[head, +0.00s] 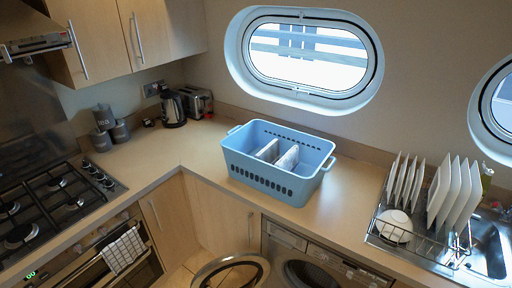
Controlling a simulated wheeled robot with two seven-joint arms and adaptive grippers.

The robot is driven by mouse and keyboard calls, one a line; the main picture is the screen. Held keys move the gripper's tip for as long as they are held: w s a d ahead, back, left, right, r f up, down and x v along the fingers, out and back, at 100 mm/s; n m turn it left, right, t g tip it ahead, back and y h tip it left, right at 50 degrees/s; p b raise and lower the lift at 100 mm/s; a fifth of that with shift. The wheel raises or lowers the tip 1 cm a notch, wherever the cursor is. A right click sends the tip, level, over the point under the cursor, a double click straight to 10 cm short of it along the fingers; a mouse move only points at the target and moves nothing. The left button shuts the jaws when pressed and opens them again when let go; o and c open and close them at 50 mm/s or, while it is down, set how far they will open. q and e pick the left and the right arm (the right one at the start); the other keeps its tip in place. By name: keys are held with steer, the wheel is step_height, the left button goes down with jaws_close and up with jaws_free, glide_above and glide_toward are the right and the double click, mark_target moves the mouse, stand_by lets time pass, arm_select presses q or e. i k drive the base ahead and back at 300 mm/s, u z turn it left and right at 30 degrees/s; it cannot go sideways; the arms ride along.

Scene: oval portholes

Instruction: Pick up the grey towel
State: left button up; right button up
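A blue laundry basket (270,181) with holes in its walls stands on the counter below the oval porthole. Inside it, two folded cloths stand on edge. The left cloth (267,150) looks plain pale grey, and the right cloth (288,158) looks pale with a faint pattern. Their lower parts are hidden by the basket's front wall. I cannot tell for sure which is the grey towel. Another cloth, a grey-and-white checked one (124,250), hangs over the oven door handle at the lower left. Neither of my grippers shows.
A dish rack (415,241) with several white plates stands beside the sink at the right. The washing machine door (232,270) hangs open below the counter. A gas hob (50,205), kettle (173,108) and toaster (196,102) are left. Counter (345,208) right of the basket is clear.

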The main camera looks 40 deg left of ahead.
mark_target(270, 155)
steer(key=u, duration=0.8)
steer(key=i, duration=1.05)
steer(key=u, duration=1.05)
